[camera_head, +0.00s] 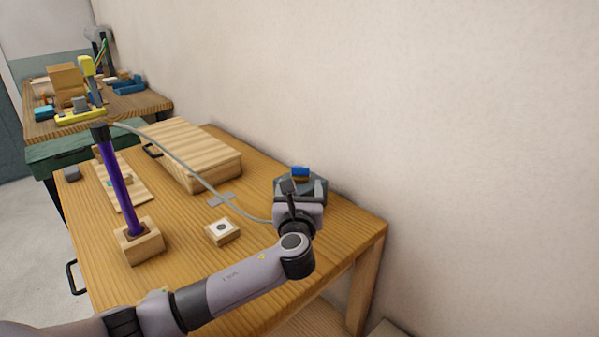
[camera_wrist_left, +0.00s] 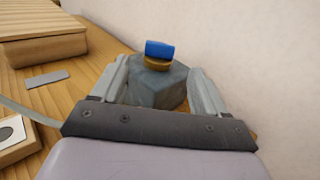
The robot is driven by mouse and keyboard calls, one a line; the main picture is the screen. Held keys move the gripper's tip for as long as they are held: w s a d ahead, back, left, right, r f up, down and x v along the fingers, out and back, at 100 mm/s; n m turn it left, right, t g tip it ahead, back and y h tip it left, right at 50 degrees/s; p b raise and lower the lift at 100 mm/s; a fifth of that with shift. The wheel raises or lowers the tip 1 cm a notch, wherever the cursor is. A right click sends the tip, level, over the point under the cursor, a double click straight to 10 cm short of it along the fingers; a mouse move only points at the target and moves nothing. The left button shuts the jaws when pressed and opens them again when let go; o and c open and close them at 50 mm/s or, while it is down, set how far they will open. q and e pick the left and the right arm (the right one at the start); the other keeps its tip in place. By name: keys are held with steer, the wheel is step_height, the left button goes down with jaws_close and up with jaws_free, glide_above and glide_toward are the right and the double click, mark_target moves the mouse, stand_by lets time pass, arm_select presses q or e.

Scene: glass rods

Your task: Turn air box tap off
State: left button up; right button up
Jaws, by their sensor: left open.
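The air box is a grey-blue block (camera_head: 319,187) near the right end of the wooden table, by the wall. On top sits its tap, with a blue handle (camera_head: 300,171) on a brass-coloured base. In the left wrist view the blue handle (camera_wrist_left: 160,49) and the box (camera_wrist_left: 157,88) show between my fingers. My left gripper (camera_wrist_left: 158,66) is open, one finger at each side of the box in the picture; I cannot tell whether they touch it. In the head view the gripper hides much of the box. My right gripper is not in view.
A grey hose (camera_head: 190,170) runs from a purple tube (camera_head: 117,185) in a wooden block towards the air box. A wooden case (camera_head: 190,152) lies at the back. A small block with a black dot (camera_head: 222,231) lies left of my gripper. The wall is close on the right.

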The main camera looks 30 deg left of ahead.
mark_target(300, 171)
arm_select(q)
steer(key=shift+w+a+r, duration=0.1)
steer(key=shift+w+a, duration=0.1)
steer(key=shift+w, duration=0.25)
steer(key=shift+x, duration=2.65)
steer(key=c, duration=1)
